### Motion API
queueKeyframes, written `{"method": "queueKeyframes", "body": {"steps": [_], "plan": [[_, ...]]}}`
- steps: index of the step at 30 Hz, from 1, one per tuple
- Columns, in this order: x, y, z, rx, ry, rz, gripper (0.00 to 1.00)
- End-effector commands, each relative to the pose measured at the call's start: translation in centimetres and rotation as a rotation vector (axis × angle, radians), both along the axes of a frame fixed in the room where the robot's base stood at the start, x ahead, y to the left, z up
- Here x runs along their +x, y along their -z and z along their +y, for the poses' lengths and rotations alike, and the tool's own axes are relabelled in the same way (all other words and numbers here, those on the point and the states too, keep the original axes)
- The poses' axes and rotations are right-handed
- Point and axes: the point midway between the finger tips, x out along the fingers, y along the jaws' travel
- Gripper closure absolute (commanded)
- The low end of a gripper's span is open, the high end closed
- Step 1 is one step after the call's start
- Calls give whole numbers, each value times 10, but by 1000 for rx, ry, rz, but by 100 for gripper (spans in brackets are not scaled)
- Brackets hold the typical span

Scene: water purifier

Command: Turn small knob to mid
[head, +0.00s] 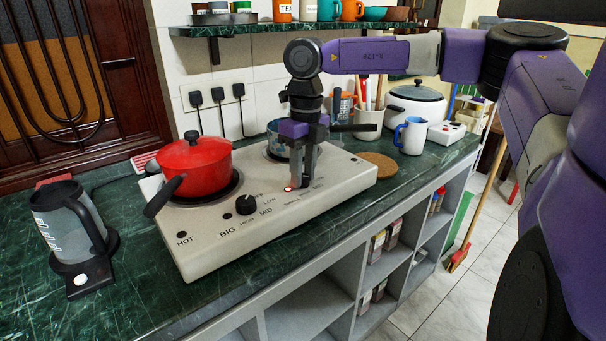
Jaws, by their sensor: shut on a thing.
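My gripper (304,178) points straight down over the right part of the white two-burner stove (221,252), in the head view. Its fingers are shut at the stove's front control strip, around the small knob. The fingers hide the small knob, so I cannot read its setting. A red light (289,189) glows just left of the fingertips. The black big knob (246,204) stands free to the left, with OFF, LOW, MID and HIGH printed around it.
A red pot (195,166) sits on the left burner, its handle toward the front. A blue pan (276,138) is on the right burner behind my gripper. A kettle (70,225) stands at left, a blue-and-white mug (411,136) at right. Green counter lies bare in front.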

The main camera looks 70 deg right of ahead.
Motion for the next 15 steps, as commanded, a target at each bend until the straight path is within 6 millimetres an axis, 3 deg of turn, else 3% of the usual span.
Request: {"method": "queueKeyframes", "body": {"steps": [15], "plan": [[0, -1, 0, 0, 139, 0, 100]]}}
